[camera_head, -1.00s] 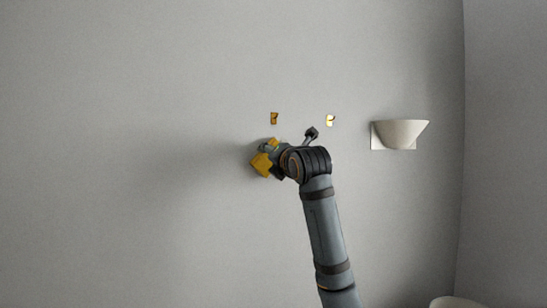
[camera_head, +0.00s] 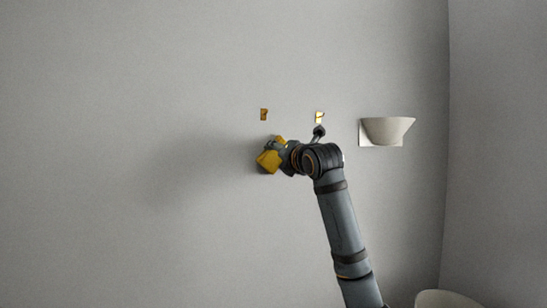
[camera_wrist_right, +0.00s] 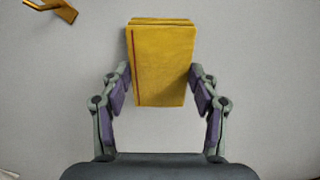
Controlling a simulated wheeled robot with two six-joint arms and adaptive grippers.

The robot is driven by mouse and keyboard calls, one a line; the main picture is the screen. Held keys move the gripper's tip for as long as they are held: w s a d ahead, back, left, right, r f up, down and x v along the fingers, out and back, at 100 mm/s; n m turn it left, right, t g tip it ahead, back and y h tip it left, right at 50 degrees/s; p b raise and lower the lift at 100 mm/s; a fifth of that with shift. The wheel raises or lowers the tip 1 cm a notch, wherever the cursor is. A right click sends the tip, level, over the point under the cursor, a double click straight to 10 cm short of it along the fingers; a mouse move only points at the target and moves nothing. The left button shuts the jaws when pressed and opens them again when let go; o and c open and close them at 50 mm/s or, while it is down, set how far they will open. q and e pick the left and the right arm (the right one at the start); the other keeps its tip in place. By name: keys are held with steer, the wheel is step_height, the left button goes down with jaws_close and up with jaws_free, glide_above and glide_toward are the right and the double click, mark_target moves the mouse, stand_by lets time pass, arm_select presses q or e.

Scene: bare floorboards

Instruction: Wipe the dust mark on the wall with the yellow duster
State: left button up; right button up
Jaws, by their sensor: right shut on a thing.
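The yellow duster (camera_head: 268,161) is a block held by my right gripper (camera_head: 280,153) close to the grey wall (camera_head: 120,120). In the right wrist view the duster (camera_wrist_right: 163,62) sits between the two fingers of the right gripper (camera_wrist_right: 160,88), which is shut on it. I cannot tell whether the duster touches the wall. No dust mark is clearly visible; the duster and arm may cover it. A soft dark shade lies on the wall left of the duster. My left gripper is not in view.
Two small brass hooks, the left hook (camera_head: 264,114) and the right hook (camera_head: 319,117), are on the wall above my right gripper. A pale wall bowl (camera_head: 387,130) sticks out to the right. A pale rounded object (camera_head: 446,300) shows at the bottom right. The wall to the left is clear.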

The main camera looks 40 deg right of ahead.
mark_target(260, 162)
steer(key=shift+w+a+f+p, duration=0.1)
steer(key=shift+a+f+p, duration=0.2)
steer(key=shift+f+p, duration=0.5)
steer(key=shift+w+a+f, duration=0.15)
steer(key=shift+a+f, duration=0.15)
steer(key=shift+a, duration=0.2)
steer(key=shift+w+a, duration=0.25)
steer(key=shift+a, duration=0.5)
steer(key=shift+w+a, duration=0.15)
steer(key=shift+a, duration=0.4)
steer(key=shift+w+a, duration=0.15)
steer(key=shift+a, duration=0.35)
